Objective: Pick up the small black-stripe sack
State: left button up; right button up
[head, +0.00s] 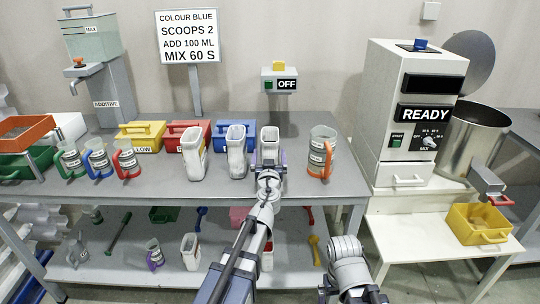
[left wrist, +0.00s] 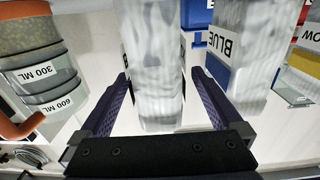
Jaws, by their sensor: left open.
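A small white sack (head: 270,143) stands upright on the upper shelf, rightmost of three pale sacks. My left gripper (head: 269,163) is right in front of it. In the left wrist view the sack (left wrist: 156,95) stands between the two spread fingers of my left gripper (left wrist: 160,76), with a gap on each side. The gripper is open and holds nothing. The sack's stripe colour is hard to make out; a dark edge shows along its side. My right arm shows at the lower right, but its gripper is not in view.
Two other pale sacks (head: 237,150) (head: 193,153) stand to the left, before the blue bin (head: 220,128) and red bin (head: 180,132). A clear jug (head: 321,150) with an orange handle stands close on the right. The shelf's right end is clear.

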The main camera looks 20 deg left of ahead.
pick_arm(q)
jog(key=x, duration=0.4)
jog(key=shift+d, duration=0.15)
jog(key=shift+c, duration=0.2)
grip_shut()
dwell(0.4)
